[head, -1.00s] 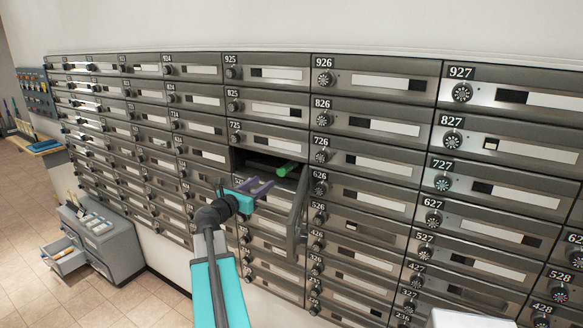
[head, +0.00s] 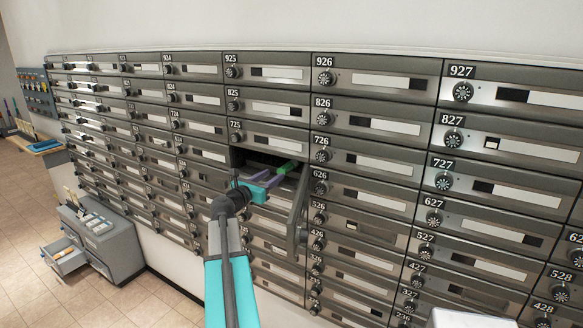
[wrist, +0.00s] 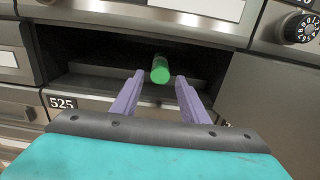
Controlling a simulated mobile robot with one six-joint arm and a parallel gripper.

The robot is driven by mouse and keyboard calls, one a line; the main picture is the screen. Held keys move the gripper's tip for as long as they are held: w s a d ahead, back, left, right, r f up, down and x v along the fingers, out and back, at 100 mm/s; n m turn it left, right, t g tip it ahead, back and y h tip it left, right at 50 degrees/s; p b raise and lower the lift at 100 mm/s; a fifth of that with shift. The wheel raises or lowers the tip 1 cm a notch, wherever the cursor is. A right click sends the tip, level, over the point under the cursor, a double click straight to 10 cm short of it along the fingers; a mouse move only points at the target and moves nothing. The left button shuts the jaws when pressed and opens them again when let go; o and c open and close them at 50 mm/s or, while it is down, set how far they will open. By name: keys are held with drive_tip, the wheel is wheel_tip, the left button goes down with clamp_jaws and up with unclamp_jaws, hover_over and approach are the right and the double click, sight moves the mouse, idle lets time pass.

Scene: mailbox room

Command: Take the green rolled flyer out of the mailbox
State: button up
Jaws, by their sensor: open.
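The green rolled flyer (wrist: 160,69) lies inside an open mailbox (wrist: 85,82), its near end facing out, in the wrist view. In the head view the flyer (head: 288,166) shows as a short green roll in the dark opening. My gripper (wrist: 158,82) has its purple fingers apart, one on each side of the flyer's near end, at the mouth of the box. In the head view my gripper (head: 279,178) reaches to the opening. Its fingers look apart from the flyer, and the flyer's far end is hidden inside the box.
The open mailbox door (head: 298,211) hangs out to the right of the opening, near my gripper. Shut mailboxes with dials surround it. A grey cabinet (head: 98,240) with an open drawer (head: 68,260) stands on the floor at left.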

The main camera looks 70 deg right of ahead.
sight(281, 169)
drive_tip(key=shift+x, duration=3.4)
drive_tip(key=shift+c, duration=0.5)
drive_tip(key=c, duration=0.8)
drive_tip(key=shift+o, duration=0.2)
drive_tip(key=shift+s+r+p, duration=0.15)
drive_tip(key=shift+r+p, duration=0.2)
drive_tip(key=shift+a, duration=0.15)
drive_tip(key=p+v, duration=0.1)
drive_tip(key=v, duration=1.8)
drive_tip(key=shift+a, duration=0.35)
drive_tip(key=shift+d, duration=0.15)
